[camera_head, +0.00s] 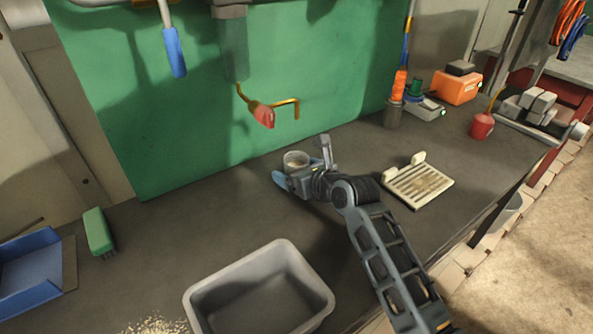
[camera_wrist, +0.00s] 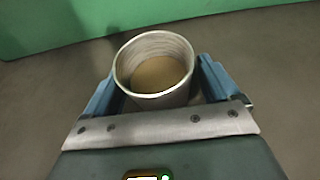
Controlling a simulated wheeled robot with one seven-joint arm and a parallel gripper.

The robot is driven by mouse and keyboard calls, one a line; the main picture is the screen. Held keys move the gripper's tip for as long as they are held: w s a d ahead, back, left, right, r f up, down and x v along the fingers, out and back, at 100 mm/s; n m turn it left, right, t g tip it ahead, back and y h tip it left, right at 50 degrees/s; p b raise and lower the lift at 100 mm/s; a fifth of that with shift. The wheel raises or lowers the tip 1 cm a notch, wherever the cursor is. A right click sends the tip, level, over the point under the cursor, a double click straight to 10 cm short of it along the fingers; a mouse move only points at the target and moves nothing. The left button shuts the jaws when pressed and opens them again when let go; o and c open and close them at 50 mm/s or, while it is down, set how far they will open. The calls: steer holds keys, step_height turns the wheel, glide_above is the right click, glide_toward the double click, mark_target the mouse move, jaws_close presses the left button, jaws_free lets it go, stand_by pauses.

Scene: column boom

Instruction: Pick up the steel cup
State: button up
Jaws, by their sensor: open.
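The steel cup (camera_head: 296,158) stands upright on the dark bench top near the green back panel. In the wrist view the cup (camera_wrist: 154,42) shows its round rim and a tan-brown inside. My gripper (camera_head: 299,173) is at the cup, with its fingers spread. In the wrist view my gripper (camera_wrist: 155,92) has one blue finger on each side of the cup. A gap shows on the right side; on the left the finger is close to the wall, and I cannot tell whether it touches. The lower cup front is partly hidden by my gripper.
A grey bin (camera_head: 262,290) stands in front. A slotted cream tray (camera_head: 418,187) lies to the right of my arm. A red-tipped brass pipe (camera_head: 264,115) hangs behind the cup. A green brush (camera_head: 98,232) and blue dustpan (camera_head: 30,272) lie left. Bench is clear left of the cup.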

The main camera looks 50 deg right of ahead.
steer(key=c, duration=1.2)
steer(key=shift+r, duration=0.1)
